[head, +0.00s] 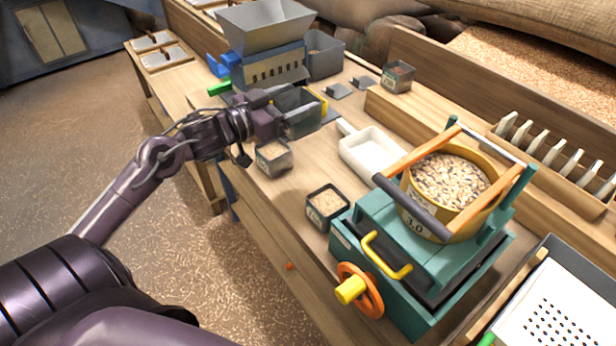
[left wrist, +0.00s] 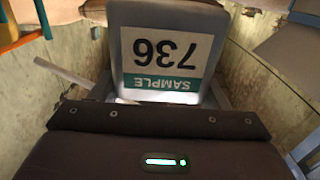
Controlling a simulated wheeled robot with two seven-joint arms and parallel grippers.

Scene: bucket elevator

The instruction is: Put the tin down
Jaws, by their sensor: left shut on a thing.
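My left gripper (head: 298,118) is shut on a grey tin (left wrist: 165,22). In the left wrist view the tin's white and teal label reads SAMPLE 736, upside down. The tin sits straight ahead of the dark gripper body. I cannot tell whether the tin touches the bench. My right gripper is in neither view.
Grain-filled sample tins stand at the bench's near edge (head: 273,156), by the teal press (head: 375,262), and at the back (head: 397,77). A white scoop (head: 372,152) lies mid-bench. The hopper machine (head: 268,68) stands behind the gripper. A yellow bucket (head: 428,222) of grain sits on the press.

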